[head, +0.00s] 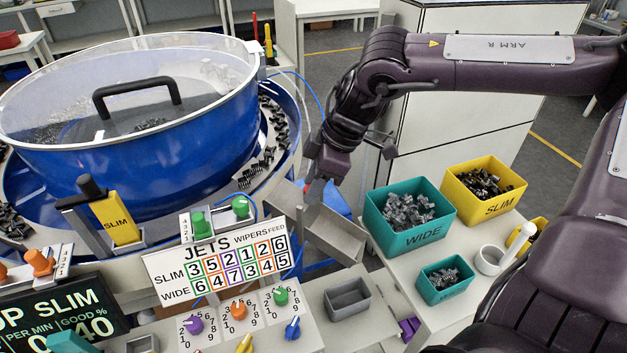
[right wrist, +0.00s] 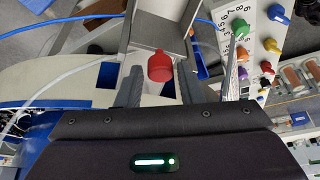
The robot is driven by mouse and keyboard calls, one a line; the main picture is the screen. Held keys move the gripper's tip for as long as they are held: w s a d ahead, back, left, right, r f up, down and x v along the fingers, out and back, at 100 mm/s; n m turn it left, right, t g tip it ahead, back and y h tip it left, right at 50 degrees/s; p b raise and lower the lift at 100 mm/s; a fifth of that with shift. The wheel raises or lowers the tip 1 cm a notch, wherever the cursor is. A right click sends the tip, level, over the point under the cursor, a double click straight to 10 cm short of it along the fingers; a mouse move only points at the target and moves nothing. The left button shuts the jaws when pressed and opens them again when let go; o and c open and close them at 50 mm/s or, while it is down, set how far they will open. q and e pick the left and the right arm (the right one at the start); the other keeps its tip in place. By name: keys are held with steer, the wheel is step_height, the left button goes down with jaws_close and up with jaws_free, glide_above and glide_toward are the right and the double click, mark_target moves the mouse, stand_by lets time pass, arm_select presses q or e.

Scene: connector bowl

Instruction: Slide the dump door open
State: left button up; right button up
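A red knob (right wrist: 160,66) shows in the right wrist view on a grey metal plate (right wrist: 163,22), which looks like the dump door. The plate lies between the walls of a metal chute; in the head view the chute (head: 345,232) stands right of the blue bowl. My right gripper (right wrist: 160,90) is open, its two fingers on either side of the knob's line with a gap at each side. My left gripper is not in view.
The blue bowl (head: 150,165) with a clear lid is at left. The control panel (head: 240,318) with coloured knobs is in front. A teal WIDE bin (head: 405,240), a yellow SLIM bin (head: 500,207) and a small teal bin (head: 440,292) stand right of the chute. A grey tray (head: 347,300) is below it.

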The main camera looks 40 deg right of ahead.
steer(key=shift+s, duration=0.1)
jaws_close()
step_height(320, 180, up, 5)
steer(key=p, duration=0.3)
jaws_free()
steer(key=b+v, duration=0.1)
steer(key=v, duration=0.6)
steer(key=shift+r, duration=0.35)
